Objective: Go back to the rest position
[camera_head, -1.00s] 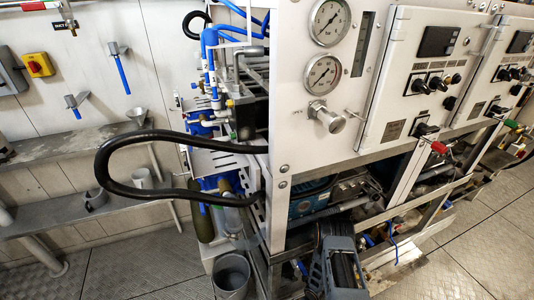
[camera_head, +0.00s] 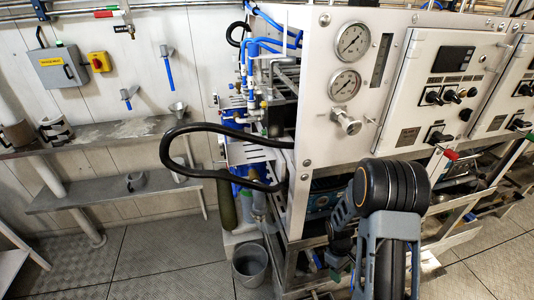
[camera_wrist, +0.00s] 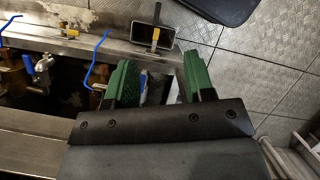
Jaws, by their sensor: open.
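My gripper (camera_wrist: 158,85) shows in the wrist view with its two green fingers apart and nothing visible between them. It points down over the metal edge of a frame and the tiled floor. The panel carries two round gauges (camera_head: 353,41), a knob (camera_head: 346,121) and several switches.
A black hose (camera_head: 166,150) loops out left of the machine. A grey bucket (camera_head: 250,265) stands on the floor. Wall shelves (camera_head: 95,132) and a grey box (camera_head: 58,66) are at left. The floor (camera_head: 150,250) at lower left is open. The wrist view shows blue tubing (camera_wrist: 95,62) and a valve (camera_wrist: 40,70).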

